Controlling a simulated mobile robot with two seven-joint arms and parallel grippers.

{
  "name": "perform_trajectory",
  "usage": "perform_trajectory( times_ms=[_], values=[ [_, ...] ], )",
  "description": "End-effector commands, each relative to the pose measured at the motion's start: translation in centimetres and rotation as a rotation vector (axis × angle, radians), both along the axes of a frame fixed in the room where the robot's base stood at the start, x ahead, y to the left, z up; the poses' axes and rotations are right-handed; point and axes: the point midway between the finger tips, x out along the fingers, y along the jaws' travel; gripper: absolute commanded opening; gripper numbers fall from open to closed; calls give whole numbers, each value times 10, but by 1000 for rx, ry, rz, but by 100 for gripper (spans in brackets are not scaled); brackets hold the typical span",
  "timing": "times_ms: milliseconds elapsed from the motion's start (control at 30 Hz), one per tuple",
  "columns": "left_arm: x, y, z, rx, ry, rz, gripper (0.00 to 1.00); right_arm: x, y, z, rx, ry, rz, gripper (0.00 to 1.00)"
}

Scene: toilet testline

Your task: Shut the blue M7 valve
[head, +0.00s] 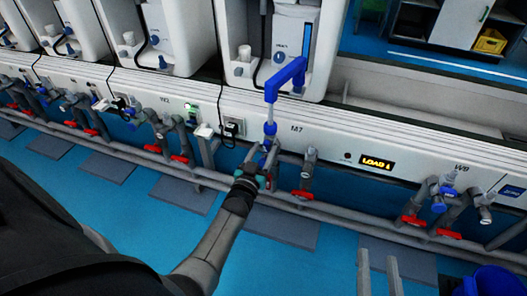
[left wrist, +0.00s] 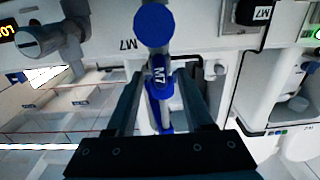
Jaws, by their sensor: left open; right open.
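The blue M7 valve (head: 269,143) sits low on the pipework under the white panel marked M7, below a tall blue bent fitting (head: 285,78). My left gripper (head: 264,172) is at the valve. In the left wrist view the open fingers (left wrist: 160,100) stand on either side of the blue part; I cannot tell whether they touch it. My right gripper (head: 378,254) shows only as two spread grey fingers at the bottom edge, open and empty.
Several red-handled valves line the grey pipe (head: 340,213), one (head: 302,195) just right of my left gripper. Another blue valve (head: 440,200) is farther right under W8. A lit yellow display (head: 377,163) is on the panel. A blue bin (head: 492,281) stands bottom right. Blue floor is open in front.

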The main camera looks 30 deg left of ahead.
Motion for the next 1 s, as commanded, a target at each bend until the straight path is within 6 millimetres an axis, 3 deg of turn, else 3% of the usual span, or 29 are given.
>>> perform_trajectory(
  times_ms=[167, 633, 1000],
  values=[
    [0, 0, 0, 0, 0, 0, 52, 0, 0, 0, 0, 0, 0, 50],
    [0, 0, 0, 0, 0, 0, 1, 0, 0, 0, -1, 2, 0, 50],
    [0, 0, 0, 0, 0, 0, 0, 0, 0, -1, -1, 3, 1, 50]
  ],
)
